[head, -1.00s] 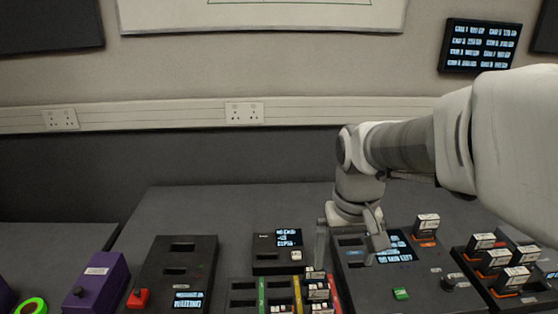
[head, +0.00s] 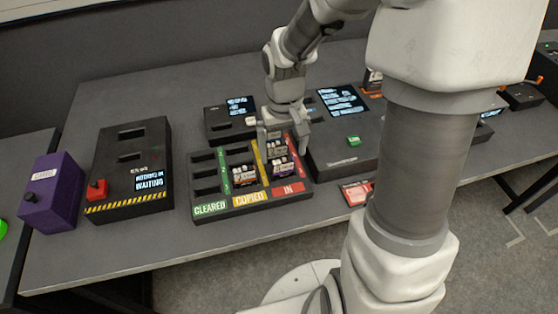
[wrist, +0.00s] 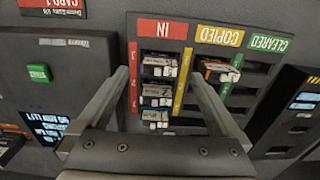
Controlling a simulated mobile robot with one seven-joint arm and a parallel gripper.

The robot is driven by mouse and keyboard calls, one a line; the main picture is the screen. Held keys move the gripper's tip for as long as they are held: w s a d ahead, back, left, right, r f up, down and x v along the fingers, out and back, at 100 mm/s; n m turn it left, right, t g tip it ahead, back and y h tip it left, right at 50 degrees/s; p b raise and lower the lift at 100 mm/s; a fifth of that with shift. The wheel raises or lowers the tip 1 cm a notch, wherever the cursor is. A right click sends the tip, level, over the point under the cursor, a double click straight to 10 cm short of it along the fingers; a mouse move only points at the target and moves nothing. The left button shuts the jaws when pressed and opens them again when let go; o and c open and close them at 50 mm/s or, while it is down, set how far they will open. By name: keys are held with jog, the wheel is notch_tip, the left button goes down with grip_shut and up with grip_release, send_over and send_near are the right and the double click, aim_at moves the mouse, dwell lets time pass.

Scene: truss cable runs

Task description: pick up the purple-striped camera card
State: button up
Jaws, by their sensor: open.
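The purple-striped camera card (wrist: 158,65) stands in the IN column of the sorting tray, in the slot nearest the IN label. It also shows in the head view (head: 283,167), with a white top and a dark purple band. Two other cards stand in the same column: a middle one (wrist: 156,91) and one farther from the label (wrist: 155,117). My gripper (wrist: 166,66) is open above the IN column, its fingers on either side of it in the wrist view. It also shows in the head view (head: 283,143). It holds nothing; its height above the cards is hard to tell.
An orange-striped card (wrist: 215,68) stands in the COPIED column beside the purple one. The CLEARED column (head: 206,187) looks empty. A console with a green button (head: 353,140) stands close right of the tray. A box with a red button (head: 97,189) stands left.

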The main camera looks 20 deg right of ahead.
aim_at(283, 158)
notch_tip(283, 158, down, 6)
jog(key=shift+w+r+b, duration=0.1)
jog(key=shift+b, duration=0.6)
jog(key=c, duration=1.4)
